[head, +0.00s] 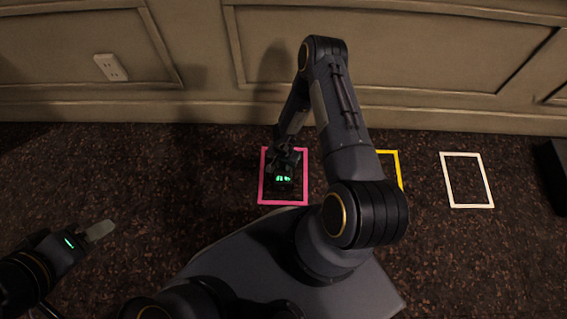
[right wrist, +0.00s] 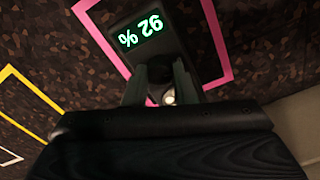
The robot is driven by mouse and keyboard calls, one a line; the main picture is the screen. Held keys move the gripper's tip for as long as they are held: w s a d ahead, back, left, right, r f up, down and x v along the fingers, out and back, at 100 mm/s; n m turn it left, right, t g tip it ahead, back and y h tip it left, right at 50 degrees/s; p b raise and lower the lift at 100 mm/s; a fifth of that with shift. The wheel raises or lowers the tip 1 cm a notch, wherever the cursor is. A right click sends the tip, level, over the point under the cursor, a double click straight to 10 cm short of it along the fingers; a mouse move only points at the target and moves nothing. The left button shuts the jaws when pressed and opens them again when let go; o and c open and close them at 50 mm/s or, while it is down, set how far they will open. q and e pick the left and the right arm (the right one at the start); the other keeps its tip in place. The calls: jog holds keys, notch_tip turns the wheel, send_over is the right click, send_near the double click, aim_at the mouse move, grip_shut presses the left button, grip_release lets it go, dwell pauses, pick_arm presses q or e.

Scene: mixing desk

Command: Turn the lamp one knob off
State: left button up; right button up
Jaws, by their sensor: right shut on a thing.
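A dark control with a green lit display (head: 283,179) sits inside a pink frame (head: 304,190) on the dark speckled surface. In the right wrist view the display (right wrist: 142,34) reads 92 %, turned over in the picture. My right gripper (head: 286,160) reaches down at this control. Its fingers (right wrist: 160,88) are shut on a dark knob (right wrist: 159,68) just beside the display. The knob is mostly hidden between the fingers, and its marking cannot be read. My left gripper (head: 100,230) is at the lower left, away from the frames; its finger gap does not show clearly.
A yellow frame (head: 397,172), partly hidden by my right arm, and a white frame (head: 491,190) lie to the right. A dark box (head: 553,172) stands at the right edge. A panelled wall (head: 190,100) with an outlet (head: 110,67) closes off the back.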

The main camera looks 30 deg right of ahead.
aim_at(283, 165)
dwell(0.5)
jog(key=o, duration=1)
jog(key=shift+r, duration=0.1)
notch_tip(283, 165, up, 8)
jog(key=p, duration=0.3)
jog(key=shift+f+p, duration=0.2)
jog(key=shift+p, duration=0.15)
